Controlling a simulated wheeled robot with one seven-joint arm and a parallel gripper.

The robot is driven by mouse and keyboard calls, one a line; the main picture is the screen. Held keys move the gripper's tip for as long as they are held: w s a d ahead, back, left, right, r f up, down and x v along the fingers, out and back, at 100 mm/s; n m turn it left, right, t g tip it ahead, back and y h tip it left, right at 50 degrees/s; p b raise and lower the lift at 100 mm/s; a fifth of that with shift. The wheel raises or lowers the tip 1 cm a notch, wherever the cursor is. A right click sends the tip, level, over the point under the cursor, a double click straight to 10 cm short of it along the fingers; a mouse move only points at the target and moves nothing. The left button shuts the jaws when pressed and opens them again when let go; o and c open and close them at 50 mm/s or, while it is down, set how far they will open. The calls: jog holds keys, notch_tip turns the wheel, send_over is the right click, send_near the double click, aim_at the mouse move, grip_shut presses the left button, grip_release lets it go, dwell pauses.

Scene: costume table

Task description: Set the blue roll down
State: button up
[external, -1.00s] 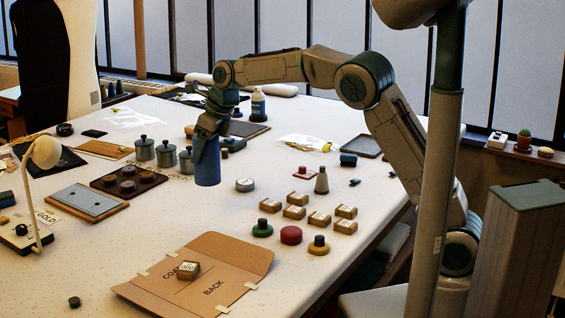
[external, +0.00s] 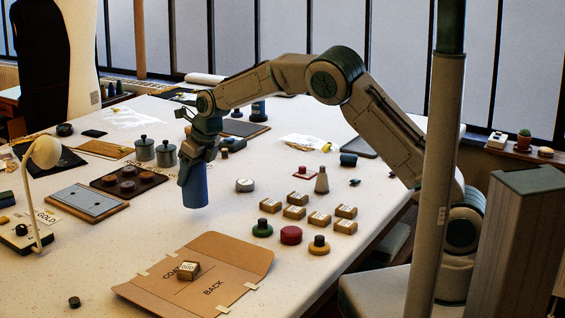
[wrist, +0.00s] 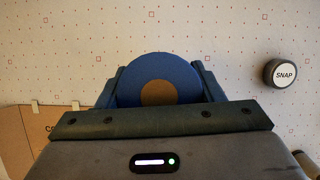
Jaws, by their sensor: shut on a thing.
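The blue roll (external: 194,190) is a dark blue upright cylinder. My gripper (external: 192,176) is shut on its upper part from above. In the external view the roll's lower end seems to be just above the white table or close to it; I cannot tell whether it touches. In the wrist view the roll's round end (wrist: 180,75) with its brown core (wrist: 158,93) shows between the two fingers of my gripper (wrist: 159,85). The white dotted table (external: 150,235) lies below, and the patch under the roll is hidden in the wrist view.
A round tin marked SNAP (wrist: 280,73) stands to the right of the roll. Small boxes (external: 296,212) and coloured knobbed weights (external: 262,228) stand further right. A dark tray (external: 128,183) lies to the left. A brown folder (external: 235,262) lies in front. Table around the roll is bare.

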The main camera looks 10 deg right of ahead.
aim_at(193, 186)
jog(key=shift+f+p, duration=0.5)
jog(key=shift+f, duration=1.5)
jog(key=shift+f, duration=0.1)
jog(key=o, duration=1)
jog(key=shift+f, duration=0.1)
